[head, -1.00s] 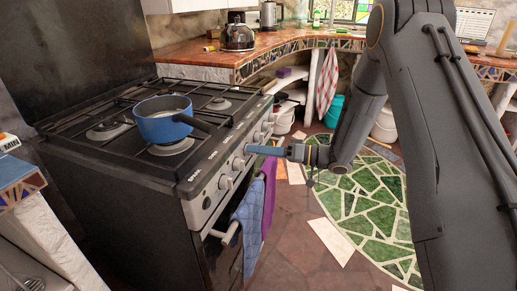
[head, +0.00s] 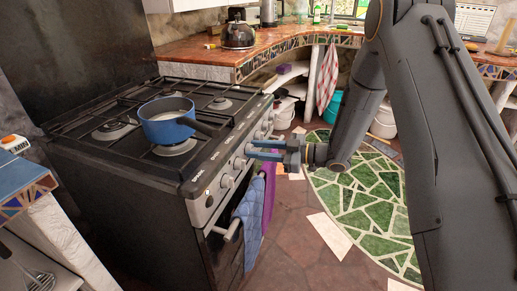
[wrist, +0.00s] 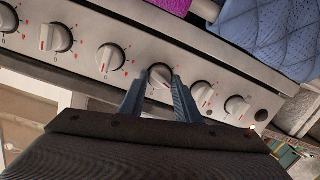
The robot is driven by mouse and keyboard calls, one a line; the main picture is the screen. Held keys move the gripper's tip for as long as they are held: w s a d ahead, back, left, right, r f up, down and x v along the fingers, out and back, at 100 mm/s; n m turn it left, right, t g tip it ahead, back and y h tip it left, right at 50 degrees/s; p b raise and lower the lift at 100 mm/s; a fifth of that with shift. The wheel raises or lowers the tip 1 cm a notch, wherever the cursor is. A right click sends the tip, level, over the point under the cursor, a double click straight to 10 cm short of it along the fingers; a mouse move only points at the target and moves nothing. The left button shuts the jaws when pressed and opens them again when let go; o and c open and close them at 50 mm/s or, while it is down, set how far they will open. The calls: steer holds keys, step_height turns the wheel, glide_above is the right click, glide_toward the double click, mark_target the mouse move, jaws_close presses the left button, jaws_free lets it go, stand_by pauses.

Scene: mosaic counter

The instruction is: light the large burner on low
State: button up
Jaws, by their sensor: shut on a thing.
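The stove (head: 95,180) stands at left in the head view, with a row of knobs along its front panel. My gripper (head: 252,150) is at this panel, its two blue fingers reaching in from the right. In the wrist view my gripper (wrist: 158,86) is shut on a stove knob (wrist: 160,75), one finger on each side. The fingers partly hide the knob, so I cannot read its setting. A blue pot (head: 168,121) sits over a front burner (head: 175,148) and hides part of it. Other burners, such as the left one (head: 114,130), are bare, with no flame showing.
Neighbouring knobs (wrist: 108,57) (wrist: 203,93) are close on both sides of the held one. A blue cloth (head: 247,220) and a purple cloth (head: 268,190) hang below the panel.

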steer(key=n, duration=0.3)
steer(key=n+t, duration=0.1)
steer(key=n, duration=0.2)
steer(key=shift+s, duration=0.15)
steer(key=n+b, duration=0.1)
steer(key=n, duration=0.2)
steer(key=n+t+b, duration=0.1)
steer(key=n, duration=0.2)
steer(key=shift+s+a+f+h+b, duration=0.1)
steer(key=shift+f+h+b, duration=0.05)
steer(key=shift+h+b, duration=0.15)
steer(key=shift+n, duration=0.3)
steer(key=o, duration=1)
steer(key=v, duration=0.7)
steer(key=shift+s+d, duration=0.2)
steer(key=shift+d, duration=0.15)
